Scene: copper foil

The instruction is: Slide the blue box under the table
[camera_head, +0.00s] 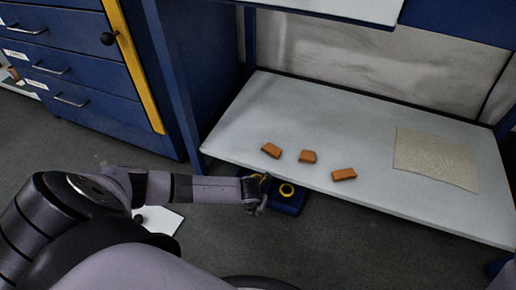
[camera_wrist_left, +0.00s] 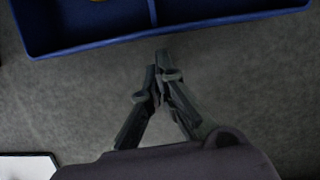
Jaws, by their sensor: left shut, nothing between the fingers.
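The blue box (camera_head: 289,209) is on the grey floor at the front edge of the table's low white shelf (camera_head: 300,110). Its far side meets or passes behind that edge in the head view; how far under it reaches I cannot tell. It holds yellow ring-like items (camera_head: 287,190). My left gripper (camera_head: 258,207) is at the box's near left side. In the left wrist view the box wall (camera_wrist_left: 110,42) crosses the top, and my left gripper (camera_wrist_left: 163,62) is shut and empty, its fingertips close to the wall; contact is unclear. My right gripper is not in view.
Several orange-brown blocks (camera_head: 308,156) and a beige sheet (camera_head: 434,158) lie on the shelf. A blue table leg (camera_head: 181,90) and a blue drawer cabinet (camera_head: 75,65) stand left. A white flat item (camera_head: 160,218) lies on the floor, partly behind my left arm.

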